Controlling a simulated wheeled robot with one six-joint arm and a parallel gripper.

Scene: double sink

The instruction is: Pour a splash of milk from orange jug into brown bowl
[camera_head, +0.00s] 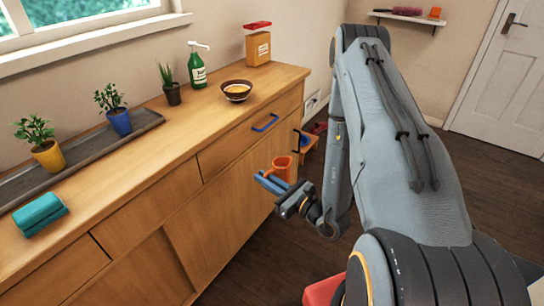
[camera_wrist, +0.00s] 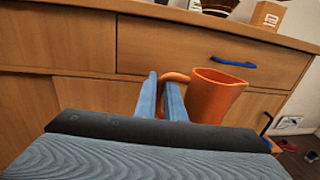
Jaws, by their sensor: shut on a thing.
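My gripper (camera_head: 268,182) is shut on the handle of the orange jug (camera_head: 283,167), in front of the cabinet's drawers and below the counter top. The wrist view shows the blue fingers (camera_wrist: 162,98) closed on the handle and the jug (camera_wrist: 212,97) to their right, about upright. Any milk inside it cannot be seen. The brown bowl (camera_head: 236,91) stands on the wooden counter near the back and looks light orange inside. My gripper and jug are apart from it, lower and nearer. In the wrist view the bowl is only partly visible at the top edge.
On the counter (camera_head: 180,132) stand a green pump bottle (camera_head: 197,72), an orange container with a red lid (camera_head: 257,48), several potted plants and a teal folded cloth (camera_head: 40,214). The counter's front edge and a blue drawer handle (camera_head: 265,123) lie near the jug.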

